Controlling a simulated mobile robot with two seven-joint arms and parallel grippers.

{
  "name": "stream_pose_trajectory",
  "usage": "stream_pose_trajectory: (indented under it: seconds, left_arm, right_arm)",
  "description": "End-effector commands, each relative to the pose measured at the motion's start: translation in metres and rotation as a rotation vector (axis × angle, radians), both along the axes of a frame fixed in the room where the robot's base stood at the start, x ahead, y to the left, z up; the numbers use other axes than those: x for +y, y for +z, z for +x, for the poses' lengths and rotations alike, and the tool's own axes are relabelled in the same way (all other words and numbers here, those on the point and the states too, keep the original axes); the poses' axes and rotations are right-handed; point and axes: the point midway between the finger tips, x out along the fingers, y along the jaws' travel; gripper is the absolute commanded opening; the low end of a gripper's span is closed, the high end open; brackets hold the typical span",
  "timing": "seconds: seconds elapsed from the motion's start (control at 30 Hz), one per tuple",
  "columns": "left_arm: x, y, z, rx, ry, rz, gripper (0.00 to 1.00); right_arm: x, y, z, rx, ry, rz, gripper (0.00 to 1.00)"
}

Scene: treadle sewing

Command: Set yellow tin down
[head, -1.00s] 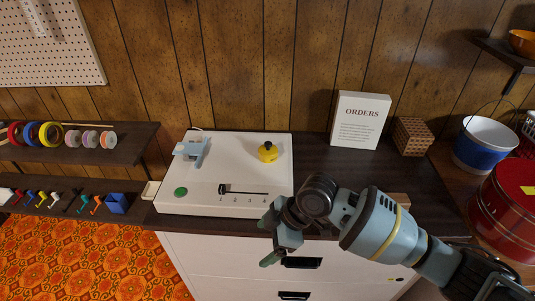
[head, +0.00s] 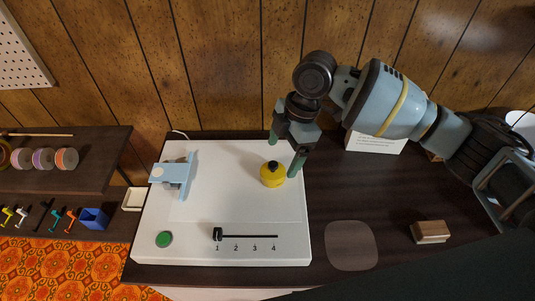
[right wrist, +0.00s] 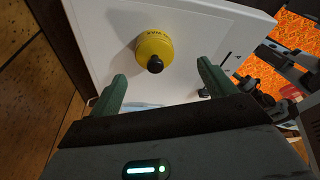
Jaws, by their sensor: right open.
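The yellow tin (head: 272,174), round with a black knob on top, stands upright on the white top of the sewing unit (head: 215,205), towards its right side. My right gripper (head: 286,156) is over the back right of the white top, close to the tin. In the right wrist view the tin (right wrist: 155,48) lies beyond the open, empty fingertips (right wrist: 162,82), with its black knob towards me. Whether a finger touches the tin cannot be told from the head view. My left gripper is not in view.
A light-blue machine head (head: 174,175) stands at the left of the white top, with a green button (head: 164,239) and a slider (head: 218,234) in front. A wooden block (head: 430,232) and a pale rounded patch (head: 351,245) lie on the dark table. The orders sign (head: 376,142) is partly behind my arm.

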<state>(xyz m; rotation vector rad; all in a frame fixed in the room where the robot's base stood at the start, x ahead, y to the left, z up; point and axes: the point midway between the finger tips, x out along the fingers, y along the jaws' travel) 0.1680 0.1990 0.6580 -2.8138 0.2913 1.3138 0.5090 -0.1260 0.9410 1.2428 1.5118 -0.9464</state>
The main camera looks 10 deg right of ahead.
Motion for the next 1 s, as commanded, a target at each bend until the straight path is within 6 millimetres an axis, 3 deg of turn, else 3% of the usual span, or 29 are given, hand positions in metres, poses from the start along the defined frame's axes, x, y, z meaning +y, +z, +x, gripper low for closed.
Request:
stream_pose_trajectory:
  seconds: [0.23, 0.4, 0.73, 1.0]
  left_arm:
    - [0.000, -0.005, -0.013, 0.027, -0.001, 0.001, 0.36]
    - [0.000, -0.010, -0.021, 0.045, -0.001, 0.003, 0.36]
    - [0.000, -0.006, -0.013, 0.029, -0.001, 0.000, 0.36]
    - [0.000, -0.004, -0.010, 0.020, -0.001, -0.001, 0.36]
  right_arm:
    - [-0.001, 0.000, 0.000, 0.000, 0.001, -0.003, 0.83]
    - [0.003, -0.011, 0.000, 0.002, 0.001, -0.003, 0.83]
    - [0.008, -0.028, 0.000, 0.001, 0.000, -0.002, 0.83]
    - [0.020, -0.062, 0.004, 0.002, 0.002, -0.003, 0.83]
